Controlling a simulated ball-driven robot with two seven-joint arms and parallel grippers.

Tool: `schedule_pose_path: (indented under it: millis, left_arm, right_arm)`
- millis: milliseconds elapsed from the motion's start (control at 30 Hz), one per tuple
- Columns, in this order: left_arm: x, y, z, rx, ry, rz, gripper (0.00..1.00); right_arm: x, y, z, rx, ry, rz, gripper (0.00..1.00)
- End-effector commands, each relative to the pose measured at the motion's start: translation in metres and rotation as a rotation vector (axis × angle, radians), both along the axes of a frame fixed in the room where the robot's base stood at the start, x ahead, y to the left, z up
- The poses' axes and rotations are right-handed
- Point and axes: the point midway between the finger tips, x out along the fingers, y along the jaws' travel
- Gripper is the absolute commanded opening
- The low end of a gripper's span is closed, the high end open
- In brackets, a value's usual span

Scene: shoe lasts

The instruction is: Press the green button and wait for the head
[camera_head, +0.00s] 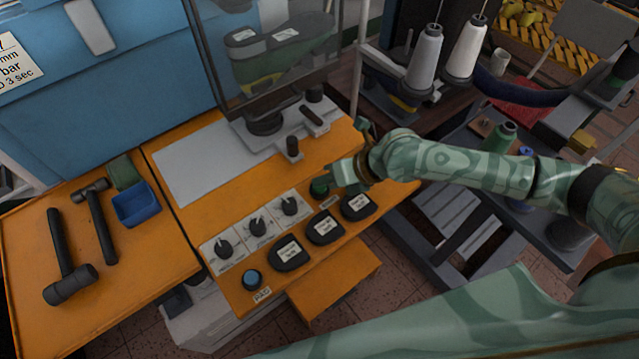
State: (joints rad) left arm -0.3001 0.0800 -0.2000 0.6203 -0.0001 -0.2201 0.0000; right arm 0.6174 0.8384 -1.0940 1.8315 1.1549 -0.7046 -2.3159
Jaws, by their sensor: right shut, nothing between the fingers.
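The green button (319,188) is a dark green round knob on the orange control panel (222,276), at its right rear beside the dials. My right gripper (337,178) reaches in from the right, shut and empty. Its fingertips are right beside the green button; I cannot tell whether they touch it. Behind a clear guard (232,85) at the top, a dark green shoe-shaped form (283,55) with pale labels hangs above a round dark post (265,123). I cannot tell which part is the head. My left gripper is not in view.
A blue button (252,278), dials (257,226) and black labelled pads (325,227) share the panel. Hammers (68,260) and a blue tray (136,205) lie on the left orange table. Thread cones (424,62) stand at the back right.

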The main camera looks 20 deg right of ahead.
Motion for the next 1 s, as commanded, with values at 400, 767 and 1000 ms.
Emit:
schedule_pose_path:
  millis: [400,767,1000]
  left_arm:
    - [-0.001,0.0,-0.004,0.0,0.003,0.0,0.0]
    - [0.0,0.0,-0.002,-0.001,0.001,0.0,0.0]
    - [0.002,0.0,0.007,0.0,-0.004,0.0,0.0]
  right_arm:
    - [0.0,0.0,-0.005,0.0,0.001,0.001,0.0]
    - [0.0,0.0,-0.002,-0.002,0.0,0.001,0.0]
    - [0.0,0.0,0.012,-0.002,-0.001,0.001,0.0]
